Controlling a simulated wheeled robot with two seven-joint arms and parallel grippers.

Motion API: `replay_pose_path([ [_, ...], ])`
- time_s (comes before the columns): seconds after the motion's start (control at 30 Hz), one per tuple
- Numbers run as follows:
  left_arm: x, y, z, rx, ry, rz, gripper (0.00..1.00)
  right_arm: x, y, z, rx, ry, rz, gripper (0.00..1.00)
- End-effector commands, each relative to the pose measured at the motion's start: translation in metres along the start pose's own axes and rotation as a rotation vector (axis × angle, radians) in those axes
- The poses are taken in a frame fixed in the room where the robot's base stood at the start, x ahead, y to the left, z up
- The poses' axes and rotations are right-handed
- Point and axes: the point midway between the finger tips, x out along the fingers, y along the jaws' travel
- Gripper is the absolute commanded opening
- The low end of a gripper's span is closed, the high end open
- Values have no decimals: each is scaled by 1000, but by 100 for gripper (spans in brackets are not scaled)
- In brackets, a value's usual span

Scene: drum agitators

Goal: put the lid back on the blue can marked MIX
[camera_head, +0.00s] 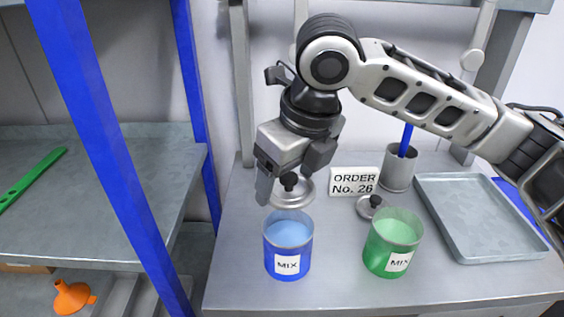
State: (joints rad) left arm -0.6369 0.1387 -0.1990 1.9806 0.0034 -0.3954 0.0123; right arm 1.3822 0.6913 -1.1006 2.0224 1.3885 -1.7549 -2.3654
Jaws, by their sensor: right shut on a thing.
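The blue can (288,252) marked MIX stands upright and open at the front of the grey bench, and light blue contents show inside it. My right gripper (285,186) is above and slightly behind the can, shut on the black knob of a round grey metal lid (294,200). The lid appears just above the far side of the can's rim; whether it touches the can is hard to tell. My left gripper is not in view.
A green can (384,255) marked MIX stands open to the right, with another knobbed lid (369,208) behind it. An order sign (354,181), a grey cup (398,172) holding a blue stick, and a metal tray (470,246) are further back and right. A blue post (108,150) rises at left.

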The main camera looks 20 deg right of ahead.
Motion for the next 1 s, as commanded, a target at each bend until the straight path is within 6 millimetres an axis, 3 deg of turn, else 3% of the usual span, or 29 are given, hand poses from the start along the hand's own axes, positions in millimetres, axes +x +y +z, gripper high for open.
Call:
replay_pose_path([
  [0.13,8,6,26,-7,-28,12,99,18,0,-5,1,0,0,51],
  [0.37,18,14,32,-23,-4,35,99,40,0,-11,1,-1,-1,51],
  [0.5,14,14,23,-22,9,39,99,46,0,-13,2,2,0,51],
  [1.0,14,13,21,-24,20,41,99,58,0,-16,2,0,-1,51],
])
